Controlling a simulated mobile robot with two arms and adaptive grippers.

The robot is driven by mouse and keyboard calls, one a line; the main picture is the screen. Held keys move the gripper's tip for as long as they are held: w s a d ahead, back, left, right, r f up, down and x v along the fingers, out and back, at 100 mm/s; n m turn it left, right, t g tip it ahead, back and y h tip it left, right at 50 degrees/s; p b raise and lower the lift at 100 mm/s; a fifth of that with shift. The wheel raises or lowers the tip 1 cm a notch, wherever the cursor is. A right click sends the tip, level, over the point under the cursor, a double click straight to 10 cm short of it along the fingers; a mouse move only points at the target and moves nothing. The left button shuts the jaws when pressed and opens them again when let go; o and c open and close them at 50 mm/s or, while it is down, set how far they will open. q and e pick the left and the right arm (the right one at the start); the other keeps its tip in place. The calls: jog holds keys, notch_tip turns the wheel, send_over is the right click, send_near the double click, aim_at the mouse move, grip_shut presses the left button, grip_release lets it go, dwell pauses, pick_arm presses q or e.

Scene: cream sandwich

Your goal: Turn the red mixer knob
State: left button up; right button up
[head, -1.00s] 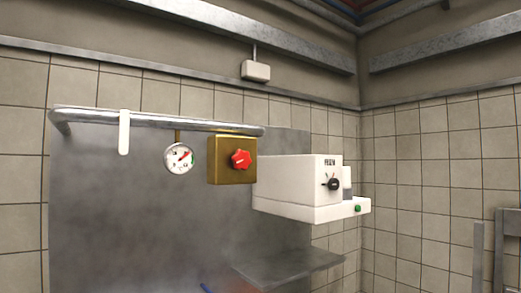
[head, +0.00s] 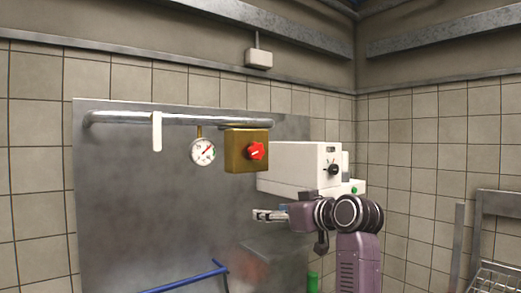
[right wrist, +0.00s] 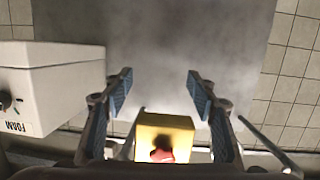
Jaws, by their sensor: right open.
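The red mixer knob (head: 256,151) is on the front of a brass-coloured box (head: 238,155) hanging under a metal pipe. In the head view my right gripper (head: 262,215) is below the box and in front of the metal panel, pointing left, apart from the knob. In the right wrist view my right gripper (right wrist: 160,90) is open and empty, with its two blue-padded fingers wide apart. The yellow box (right wrist: 175,125) and red knob (right wrist: 162,155) show at the bottom of that view, between the fingers. My left gripper is not in view.
A white machine (head: 300,166) with a black knob and green button is right of the box, behind my right arm. A round gauge (head: 202,152) is left of the box. The pipe (head: 180,119) runs above. A blue bar (head: 190,280) is low at the left.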

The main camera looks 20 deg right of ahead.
jog(key=n+t+y, duration=0.1)
jog(key=t+y, duration=0.1)
send_near(258, 152)
jog(key=p+x, duration=0.2)
jog(key=x, duration=0.2)
jog(key=p+x, duration=0.3)
jog(key=x, duration=0.1)
jog(key=shift+r, duration=0.2)
jog(key=shift+w+a+f, duration=0.1)
jog(key=shift+w+a, duration=0.05)
jog(key=shift+w, duration=0.2)
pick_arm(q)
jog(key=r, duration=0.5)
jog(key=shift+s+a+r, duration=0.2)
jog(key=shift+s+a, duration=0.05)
pick_arm(e)
jog(key=shift+f, duration=0.1)
jog(key=c, duration=1.2)
jog(key=shift+o, duration=0.2)
